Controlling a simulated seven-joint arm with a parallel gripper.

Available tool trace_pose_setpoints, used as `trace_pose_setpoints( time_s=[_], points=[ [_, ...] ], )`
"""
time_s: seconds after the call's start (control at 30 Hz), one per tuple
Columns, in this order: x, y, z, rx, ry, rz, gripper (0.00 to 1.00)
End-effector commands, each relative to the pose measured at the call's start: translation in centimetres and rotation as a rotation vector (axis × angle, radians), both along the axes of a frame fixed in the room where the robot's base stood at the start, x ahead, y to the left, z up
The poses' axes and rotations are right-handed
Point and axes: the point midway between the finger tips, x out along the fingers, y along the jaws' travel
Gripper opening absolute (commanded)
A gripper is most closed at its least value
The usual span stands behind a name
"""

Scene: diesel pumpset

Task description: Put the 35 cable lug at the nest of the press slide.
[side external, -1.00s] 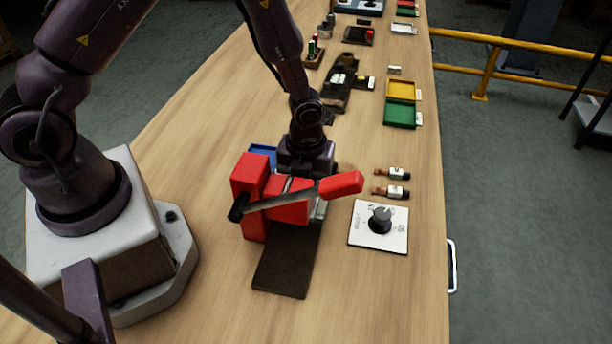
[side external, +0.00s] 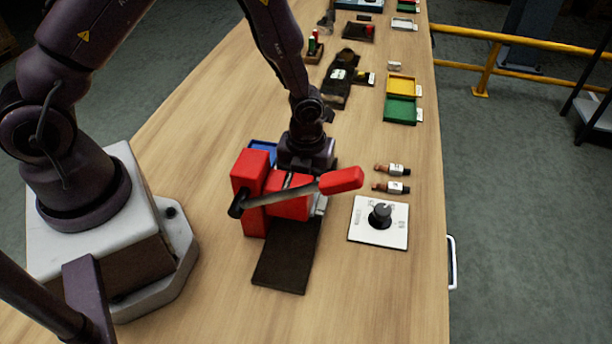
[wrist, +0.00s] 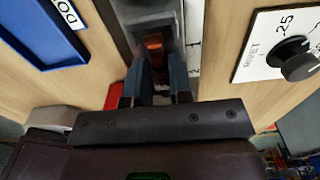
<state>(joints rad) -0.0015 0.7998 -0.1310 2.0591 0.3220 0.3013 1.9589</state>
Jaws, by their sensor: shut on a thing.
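The press (side external: 285,200) is red with a long red-ended lever and stands on a dark base plate (side external: 285,270) in the side view. My gripper (side external: 307,155) is low, just behind the press, and its fingertips are hidden there. In the wrist view my gripper (wrist: 157,65) points down into a dark channel of the press slide. Its fingers are shut on a copper-coloured thing, the cable lug (wrist: 154,43), only partly visible and in shadow. I cannot tell whether the lug touches the nest. Its marking cannot be read.
Two copper lugs with white labels (side external: 392,169) (side external: 391,187) lie right of the press. A white dial plate (side external: 364,235) with a black knob is nearer. A blue tray (side external: 262,151) is close behind the press. Yellow and green trays (side external: 401,86) (side external: 400,110) stand farther back.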

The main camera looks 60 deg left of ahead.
Motion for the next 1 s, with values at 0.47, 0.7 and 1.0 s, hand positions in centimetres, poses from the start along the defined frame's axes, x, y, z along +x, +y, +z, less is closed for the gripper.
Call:
trace_pose_setpoints(
  time_s=[0.47, 0.7, 1.0],
  points=[
    [0.0, 0.0, -0.3, 0.000, 0.000, 0.000, 0.50],
    [0.0, 0.0, 0.1, -0.001, -0.002, 0.001, 0.50],
    [0.1, 0.0, 2.2, 0.000, -0.003, 0.002, 0.50]
  ],
)
